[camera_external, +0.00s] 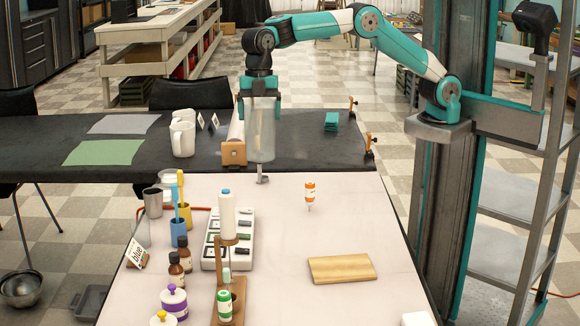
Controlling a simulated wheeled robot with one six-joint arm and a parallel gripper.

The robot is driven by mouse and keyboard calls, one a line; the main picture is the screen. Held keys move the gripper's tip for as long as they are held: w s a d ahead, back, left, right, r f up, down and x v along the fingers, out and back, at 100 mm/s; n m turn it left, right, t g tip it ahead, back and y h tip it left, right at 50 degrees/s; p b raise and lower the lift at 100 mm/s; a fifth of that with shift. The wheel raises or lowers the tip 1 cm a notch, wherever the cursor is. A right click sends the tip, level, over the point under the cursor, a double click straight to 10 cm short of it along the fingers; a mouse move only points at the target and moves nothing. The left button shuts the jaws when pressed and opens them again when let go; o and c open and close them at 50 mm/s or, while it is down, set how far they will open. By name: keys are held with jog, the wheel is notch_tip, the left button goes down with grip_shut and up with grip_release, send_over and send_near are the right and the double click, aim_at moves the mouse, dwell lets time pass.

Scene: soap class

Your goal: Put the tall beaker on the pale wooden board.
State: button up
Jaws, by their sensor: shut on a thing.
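The tall beaker (261,135) is a clear, upright glass cylinder. My gripper (260,99) is shut on its upper part, with one finger on each side. The beaker is over the far end of the pale table, near the edge of the dark table; whether its base touches a surface I cannot tell. The pale wooden board (341,269) lies flat and bare on the right part of the pale table, nearer the camera than the beaker.
A white tray (229,239) of small items, a wooden stand (230,279), brown bottles (180,272) and coloured cups fill the table's left side. A wooden block (234,153) is beside the beaker.

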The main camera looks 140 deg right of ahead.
jog(key=w+a, duration=0.2)
jog(key=a, duration=2.8)
notch_tip(320, 180, down, 19)
jog(key=shift+w+p, duration=0.15)
jog(key=shift+p, duration=0.3)
jog(key=shift+d+f, duration=0.1)
jog(key=shift+f, duration=0.05)
jog(key=o, duration=1.4)
jog(key=shift+f, duration=0.1)
notch_tip(320, 180, up, 12)
jog(key=s+d+b, duration=0.1)
jog(key=s+a+r+y, duration=0.1)
jog(key=s+a+r, duration=0.1)
jog(key=s+r, duration=0.45)
jog(key=s+a+r, duration=0.3)
jog(key=s, duration=0.6)
jog(key=s+a+m+g+y, duration=0.1)
jog(key=s+m+y, duration=0.1)
jog(key=s, duration=2.2)
jog(key=shift+s+a, duration=0.2)
jog(key=shift+a, duration=0.2)
